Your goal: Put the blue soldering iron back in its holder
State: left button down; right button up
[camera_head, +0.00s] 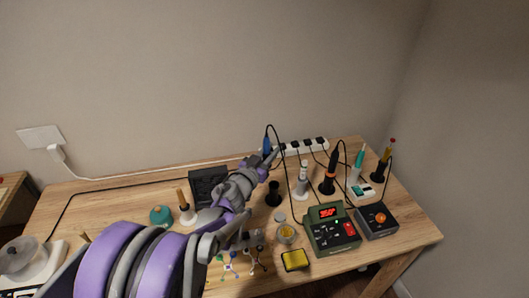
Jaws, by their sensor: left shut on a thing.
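The blue soldering iron (266,144) shows its blue handle at the tip of my left gripper (268,159), with a black cord rising from its top and looping to the right. My left gripper is shut on it, and the handle looks roughly upright. The iron's lower part is hidden by the gripper or too small to make out. A black holder (273,198) with a round base and a cup-like top stands on the table, below the gripper in the picture. Nothing visibly stands in this holder. My right gripper is not in view.
Right of the holder stand other irons: white (302,177), black-orange (332,160), teal (359,159) and yellow-red (386,156). A white power strip (307,146) lies behind. A green station (331,230), a jar (286,234) and a yellow sponge (295,260) sit in front.

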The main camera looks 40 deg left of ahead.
pick_arm(q)
jog(key=shift+w+d+f+p, duration=0.25)
jog(key=shift+w+f, duration=0.35)
jog(key=shift+w, duration=0.25)
jog(key=shift+w+d+f+p, duration=0.25)
jog(key=shift+w+f, duration=0.3)
jog(key=shift+w, duration=0.25)
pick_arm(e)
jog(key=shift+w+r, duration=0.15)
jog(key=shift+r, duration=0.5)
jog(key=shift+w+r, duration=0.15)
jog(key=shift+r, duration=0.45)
pick_arm(q)
jog(key=shift+b, duration=0.5)
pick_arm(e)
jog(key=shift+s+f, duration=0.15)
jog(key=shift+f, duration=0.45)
pick_arm(q)
jog(key=shift+f+b, duration=1.95)
jog(key=shift+f, duration=0.15)
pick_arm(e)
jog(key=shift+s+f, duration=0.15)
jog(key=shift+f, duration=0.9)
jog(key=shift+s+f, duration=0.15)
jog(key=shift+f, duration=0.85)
pick_arm(q)
jog(key=shift+f, duration=0.1)
